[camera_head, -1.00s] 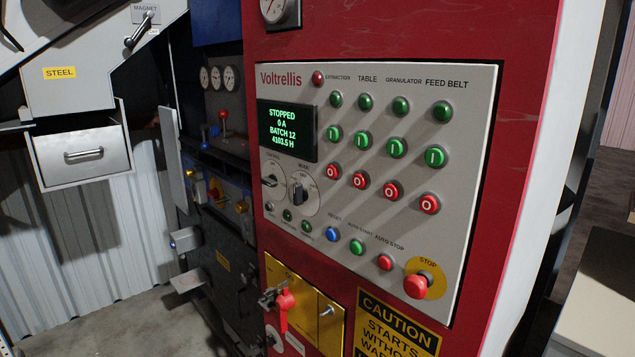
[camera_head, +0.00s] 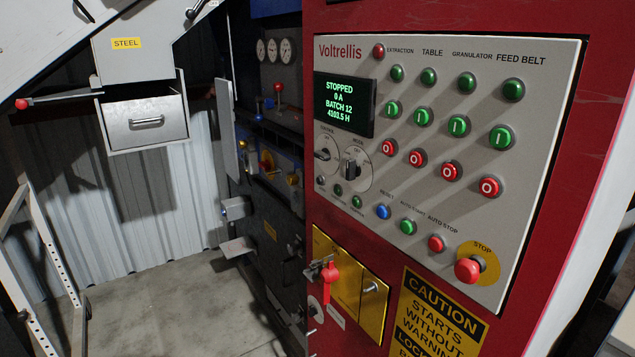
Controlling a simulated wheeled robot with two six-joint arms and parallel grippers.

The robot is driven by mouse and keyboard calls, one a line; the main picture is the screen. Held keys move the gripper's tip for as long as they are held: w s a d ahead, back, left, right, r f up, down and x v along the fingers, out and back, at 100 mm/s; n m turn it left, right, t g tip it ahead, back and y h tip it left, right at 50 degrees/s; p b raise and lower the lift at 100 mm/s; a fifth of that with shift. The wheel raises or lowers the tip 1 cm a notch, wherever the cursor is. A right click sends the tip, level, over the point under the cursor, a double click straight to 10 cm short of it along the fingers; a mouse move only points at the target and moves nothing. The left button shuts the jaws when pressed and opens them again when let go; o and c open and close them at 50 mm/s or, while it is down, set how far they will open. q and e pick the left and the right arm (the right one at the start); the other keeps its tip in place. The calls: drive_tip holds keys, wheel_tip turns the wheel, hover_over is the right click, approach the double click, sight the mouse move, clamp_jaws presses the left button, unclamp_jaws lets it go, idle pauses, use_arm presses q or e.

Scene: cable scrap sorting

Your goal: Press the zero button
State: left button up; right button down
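The grey Voltrellis control panel (camera_head: 545,75) is on a red cabinet at the right. A row of red round buttons marked with a white O crosses it: one under EXTRACTION (camera_head: 388,148), one under TABLE (camera_head: 417,158), one under GRANULATOR (camera_head: 452,172) and one under FEED BELT (camera_head: 489,187). No button with the written word zero can be read. The green display (camera_head: 347,103) reads STOPPED, 0 A, BATCH 12, 4101.5 H. Neither of my grippers is in view.
Green I buttons (camera_head: 457,126) sit above the red row. A red mushroom STOP button (camera_head: 468,270) is at the panel's lower right. A red lever (camera_head: 327,282) sticks out from a yellow plate below. A steel drawer (camera_head: 145,122) is at left; the floor (camera_head: 165,310) before it is clear.

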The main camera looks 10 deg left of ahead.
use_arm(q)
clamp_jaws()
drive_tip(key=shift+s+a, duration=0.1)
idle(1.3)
